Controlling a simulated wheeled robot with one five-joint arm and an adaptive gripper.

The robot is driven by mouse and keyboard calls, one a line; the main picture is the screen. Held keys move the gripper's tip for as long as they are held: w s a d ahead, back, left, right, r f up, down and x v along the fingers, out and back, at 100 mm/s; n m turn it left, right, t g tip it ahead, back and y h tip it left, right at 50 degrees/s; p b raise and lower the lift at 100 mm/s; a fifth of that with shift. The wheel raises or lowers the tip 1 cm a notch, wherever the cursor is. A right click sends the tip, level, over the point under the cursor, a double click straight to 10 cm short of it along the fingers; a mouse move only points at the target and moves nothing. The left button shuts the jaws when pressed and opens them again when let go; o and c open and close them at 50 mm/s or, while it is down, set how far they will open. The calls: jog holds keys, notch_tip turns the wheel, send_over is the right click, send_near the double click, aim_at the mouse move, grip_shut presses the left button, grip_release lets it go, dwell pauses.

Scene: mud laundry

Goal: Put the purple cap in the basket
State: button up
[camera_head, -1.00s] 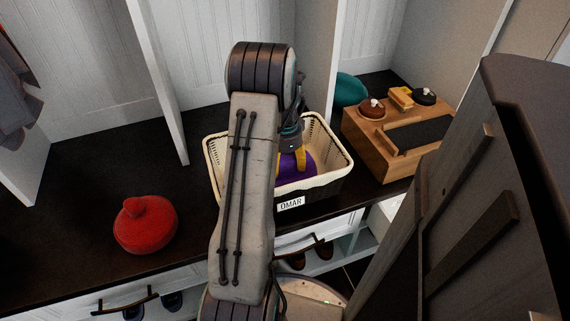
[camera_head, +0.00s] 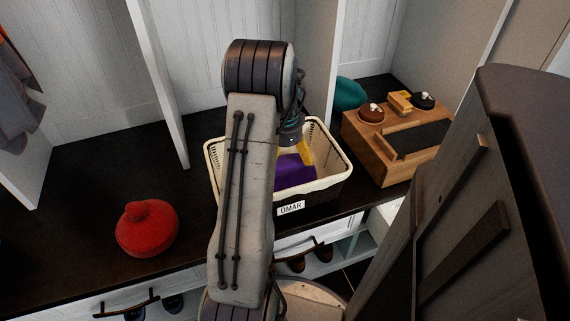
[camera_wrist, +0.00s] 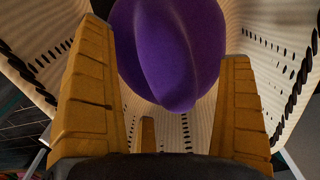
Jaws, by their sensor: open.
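The purple cap (camera_head: 294,172) is inside the cream-lined basket (camera_head: 329,178), which has a label reading OMAR on its front. In the wrist view the cap (camera_wrist: 172,50) lies beyond the fingertips, with the perforated basket walls (camera_wrist: 268,45) around it. My gripper (camera_head: 303,150) is over the basket, partly hidden behind my arm in the head view. In the wrist view its yellow fingers (camera_wrist: 168,70) are spread apart and hold nothing. My arm hides the left part of the basket.
A red knitted hat (camera_head: 147,228) sits on the dark bench (camera_head: 90,190) to the left. A wooden box (camera_head: 384,158) with small items on it stands right of the basket, with a teal thing (camera_head: 349,93) behind it. White dividers (camera_head: 158,80) rise behind.

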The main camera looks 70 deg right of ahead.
notch_tip(320, 180, up, 8)
jog(key=p, duration=0.5)
jog(key=shift+r, duration=0.15)
jog(key=w+a+r+n, duration=0.5)
jog(key=w+a+n, duration=0.2)
jog(key=w+a, duration=0.3)
jog(key=w+a+r+n, duration=0.5)
jog(key=w+a+n, duration=0.25)
jog(key=a, duration=0.45)
jog(key=s+a+n+t, duration=0.1)
jog(key=s+a+n, duration=0.1)
jog(key=a+n, duration=0.5)
jog(key=s+a+n+t, duration=0.1)
jog(key=s+a+n, duration=0.2)
jog(key=a+n, duration=0.4)
jog(key=shift+s+a+r, duration=0.3)
jog(key=shift+a+r, duration=0.15)
jog(key=shift+a, duration=3.55)
